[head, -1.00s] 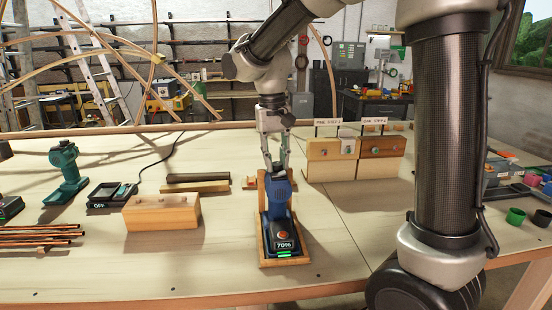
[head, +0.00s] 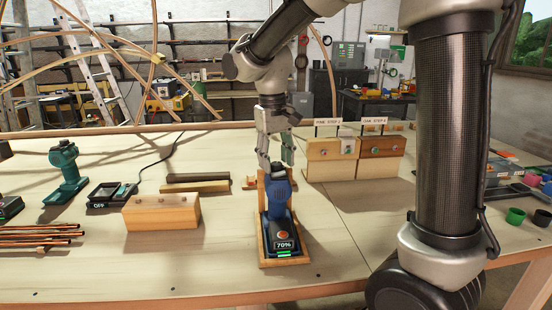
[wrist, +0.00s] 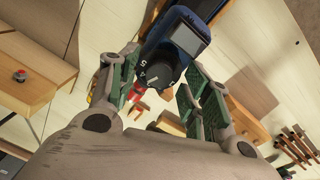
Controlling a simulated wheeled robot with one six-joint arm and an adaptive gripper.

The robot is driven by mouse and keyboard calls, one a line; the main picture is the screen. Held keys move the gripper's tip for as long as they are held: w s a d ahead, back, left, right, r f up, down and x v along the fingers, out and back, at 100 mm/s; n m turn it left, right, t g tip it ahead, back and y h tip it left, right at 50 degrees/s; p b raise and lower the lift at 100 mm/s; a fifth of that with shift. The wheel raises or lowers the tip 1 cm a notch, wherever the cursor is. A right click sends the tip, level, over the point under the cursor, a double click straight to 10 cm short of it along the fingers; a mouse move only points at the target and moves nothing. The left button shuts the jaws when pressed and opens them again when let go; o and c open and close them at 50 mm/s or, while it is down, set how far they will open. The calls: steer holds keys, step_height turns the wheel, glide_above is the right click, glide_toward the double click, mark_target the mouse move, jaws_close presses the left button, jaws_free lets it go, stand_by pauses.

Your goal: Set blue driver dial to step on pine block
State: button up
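The blue driver (head: 277,195) stands upright in a wooden cradle (head: 264,244) on the bench, its base display reading 70%. In the wrist view, its dark numbered dial (wrist: 158,72) shows a 4 and a 5; the exact setting is unclear. My gripper (head: 276,160) is at the driver's head, just behind its top. The wrist view shows my gripper (wrist: 155,92) open, with green-padded fingers on either side of the dial and gaps beside it. The pine block (head: 331,150) stands to the right under a "PINE STEP" sign (head: 328,122); its number is too small to read surely.
An oak block (head: 381,147) with its own sign stands beside the pine block. A loose wooden block (head: 160,213), a charger (head: 110,194), a teal driver (head: 65,172) and copper rods (head: 38,236) lie left. The bench front is clear.

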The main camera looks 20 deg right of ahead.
mark_target(276, 164)
step_height(276, 164, up, 12)
steer(key=shift+a, duration=0.4)
steer(key=f+m, duration=0.2)
steer(key=d+f+m, duration=0.1)
steer(key=f+m, duration=0.1)
steer(key=m, duration=0.1)
steer(key=shift+s+d+y, duration=0.1)
steer(key=shift+d+y, duration=0.05)
steer(key=shift+y, duration=0.15)
steer(key=shift+w+a+f+m, duration=0.2)
steer(key=shift+f+m, duration=0.1)
steer(key=shift+m, duration=0.7)
step_height(276, 164, down, 8)
steer(key=shift+r, duration=0.25)
